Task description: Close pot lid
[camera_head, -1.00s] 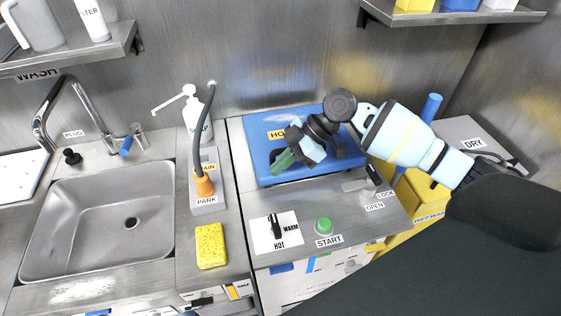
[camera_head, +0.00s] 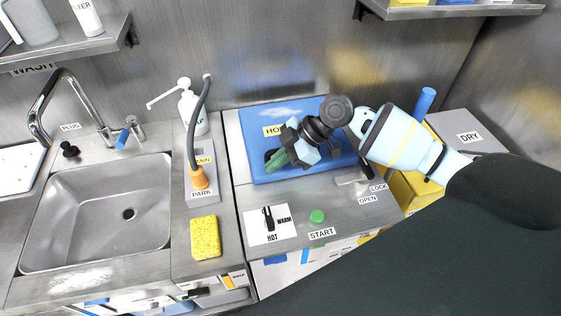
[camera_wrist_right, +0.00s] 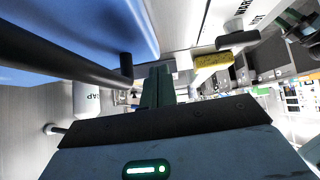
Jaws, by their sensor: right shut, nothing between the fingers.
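The pot lid is a blue slab labelled HOT (camera_head: 285,112) on the counter right of the sink in the head view. A dark handle bar shows along its front, partly hidden by my right arm. In the right wrist view the blue lid (camera_wrist_right: 90,25) fills the upper left, with a dark bar (camera_wrist_right: 60,52) crossing below it. My right gripper (camera_head: 274,162) is shut and empty, its green fingers in front of the lid's front part. Its fingers also show in the wrist view (camera_wrist_right: 158,88). I cannot tell whether they touch the lid. My left gripper is not in view.
A black lock lever (camera_head: 366,168) sits beside the LOCK and OPEN labels. The green START button (camera_head: 317,216) and HOT/WARM knob (camera_head: 268,217) are in front. A yellow sponge (camera_head: 205,237), orange nozzle (camera_head: 200,179) and sink (camera_head: 100,215) lie left.

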